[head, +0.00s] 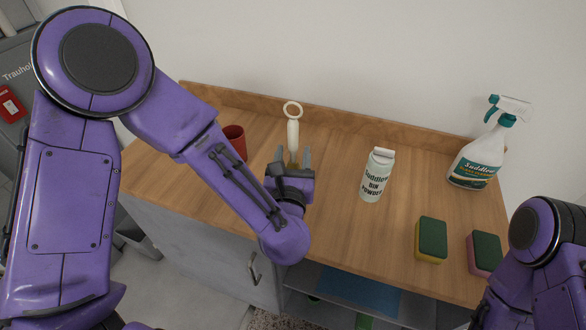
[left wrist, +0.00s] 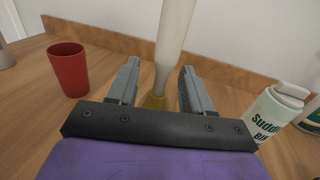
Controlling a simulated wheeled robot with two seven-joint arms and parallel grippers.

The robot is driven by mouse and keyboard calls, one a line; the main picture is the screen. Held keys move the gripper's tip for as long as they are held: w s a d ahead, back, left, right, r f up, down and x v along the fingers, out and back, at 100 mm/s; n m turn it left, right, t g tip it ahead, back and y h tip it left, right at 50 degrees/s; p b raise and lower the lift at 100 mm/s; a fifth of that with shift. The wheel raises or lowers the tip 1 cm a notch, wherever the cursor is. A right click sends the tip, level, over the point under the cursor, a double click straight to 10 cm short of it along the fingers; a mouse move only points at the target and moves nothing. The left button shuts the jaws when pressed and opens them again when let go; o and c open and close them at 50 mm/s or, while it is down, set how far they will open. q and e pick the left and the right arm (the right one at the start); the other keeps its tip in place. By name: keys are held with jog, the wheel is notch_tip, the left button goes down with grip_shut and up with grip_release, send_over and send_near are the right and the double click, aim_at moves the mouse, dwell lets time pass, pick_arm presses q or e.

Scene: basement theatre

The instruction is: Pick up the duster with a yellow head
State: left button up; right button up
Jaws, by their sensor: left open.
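The duster (head: 293,130) stands upright on the wooden counter, with a cream handle ending in a ring at the top. Its yellow head shows low down in the left wrist view (left wrist: 155,101), partly hidden behind my gripper. My left gripper (head: 293,158) is open, with one finger on each side of the duster. In the left wrist view the duster rises between the two fingers (left wrist: 160,85), with a gap visible on the right side. My right arm shows at the lower right of the head view, but its gripper is out of view.
A red cup (head: 235,141) stands left of the duster. A powder bottle (head: 377,175) stands to the right, with a spray bottle (head: 480,155) farther right. Two sponges (head: 431,239) (head: 484,253) lie near the front edge. A wooden backboard (head: 340,124) runs behind.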

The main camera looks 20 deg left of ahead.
pick_arm(q)
jog(key=shift+w, duration=0.1)
grip_shut()
